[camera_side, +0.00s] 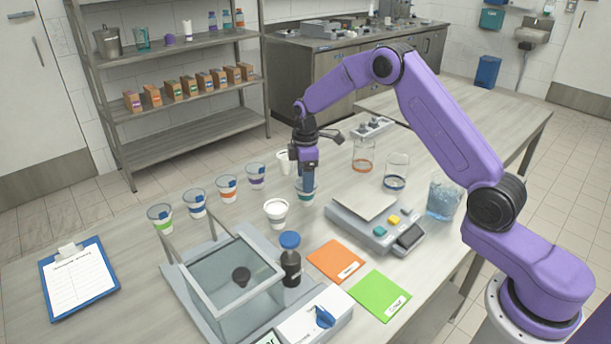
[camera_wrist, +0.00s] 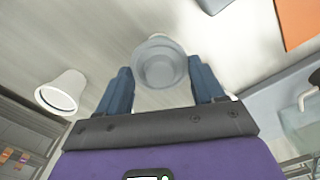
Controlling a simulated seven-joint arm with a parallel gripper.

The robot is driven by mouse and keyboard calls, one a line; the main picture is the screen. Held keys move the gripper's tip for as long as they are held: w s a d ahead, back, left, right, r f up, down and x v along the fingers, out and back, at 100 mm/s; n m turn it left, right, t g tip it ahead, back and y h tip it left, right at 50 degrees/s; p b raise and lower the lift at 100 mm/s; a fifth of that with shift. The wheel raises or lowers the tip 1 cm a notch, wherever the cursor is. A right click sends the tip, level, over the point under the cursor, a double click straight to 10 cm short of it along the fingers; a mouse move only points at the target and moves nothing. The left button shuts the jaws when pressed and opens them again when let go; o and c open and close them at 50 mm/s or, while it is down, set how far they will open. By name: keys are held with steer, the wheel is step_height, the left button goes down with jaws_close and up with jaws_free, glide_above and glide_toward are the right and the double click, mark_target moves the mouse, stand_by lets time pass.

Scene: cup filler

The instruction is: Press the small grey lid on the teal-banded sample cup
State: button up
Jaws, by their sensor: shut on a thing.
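In the wrist view the blue fingers of my gripper (camera_wrist: 163,82) stand on either side of a pale grey round piece, which looks like the small grey lid (camera_wrist: 160,68). It lies between the fingertips and looks held by them. In the side view my fingers hide the lid, so I cannot tell whether it is seated on the rim.
A white cup (camera_side: 276,211) stands in front and another white cup (camera_side: 284,160) behind left. Several banded cups line up to the left, including a purple-banded one (camera_side: 256,176). A grey scale (camera_side: 375,217) is close on the right. A glass-walled box (camera_side: 236,275) stands at the front.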

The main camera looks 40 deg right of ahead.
steer(key=o, duration=1.1)
steer(key=shift+f, duration=0.15)
steer(key=shift+c, duration=0.2)
step_height(320, 180, up, 18)
steer(key=shift+f, duration=0.25)
steer(key=shift+a, duration=0.1)
